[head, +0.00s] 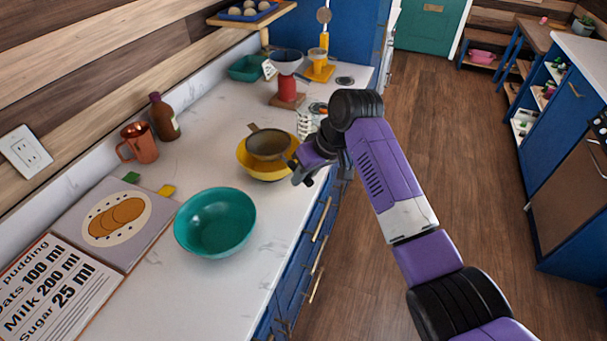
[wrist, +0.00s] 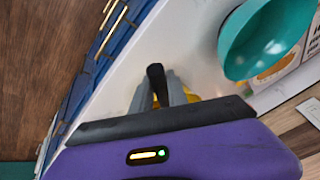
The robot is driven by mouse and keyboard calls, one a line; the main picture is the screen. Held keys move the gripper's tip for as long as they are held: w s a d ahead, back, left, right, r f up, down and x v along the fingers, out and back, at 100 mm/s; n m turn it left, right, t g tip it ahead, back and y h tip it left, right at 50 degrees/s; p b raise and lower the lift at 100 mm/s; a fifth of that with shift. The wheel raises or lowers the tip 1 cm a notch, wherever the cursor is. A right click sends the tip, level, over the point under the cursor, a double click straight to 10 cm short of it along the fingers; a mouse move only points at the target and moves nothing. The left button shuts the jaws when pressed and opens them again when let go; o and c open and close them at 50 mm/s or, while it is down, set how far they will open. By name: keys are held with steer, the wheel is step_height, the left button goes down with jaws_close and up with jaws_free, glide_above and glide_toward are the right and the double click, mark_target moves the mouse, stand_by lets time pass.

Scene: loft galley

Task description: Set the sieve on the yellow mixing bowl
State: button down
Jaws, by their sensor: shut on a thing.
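The sieve (head: 268,145) has a dark mesh basket. It is level or nearly so, over the mouth of the yellow mixing bowl (head: 262,174), with a small lug at its far-left rim. I cannot tell whether its rim touches the bowl. My gripper (head: 296,168) is at the bowl's right side, shut on the sieve's handle. In the wrist view a dark handle end (wrist: 155,75) stands out by the grey fingers, with a little yellow behind. The fingers hide most of the handle.
A teal bowl (head: 216,222) stands in front on the white counter. A copper mug (head: 139,143) and brown bottle (head: 164,117) stand by the wall. A red-based scale or stand (head: 287,90) is behind. A recipe board (head: 48,288) lies front left.

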steer(key=shift+f, duration=0.85)
stand_by(1.0)
steer(key=c, duration=0.7)
jaws_free()
steer(key=shift+r, duration=0.1)
steer(key=shift+r+p, duration=1.95)
steer(key=shift+r, duration=1.45)
steer(key=shift+w, duration=0.1)
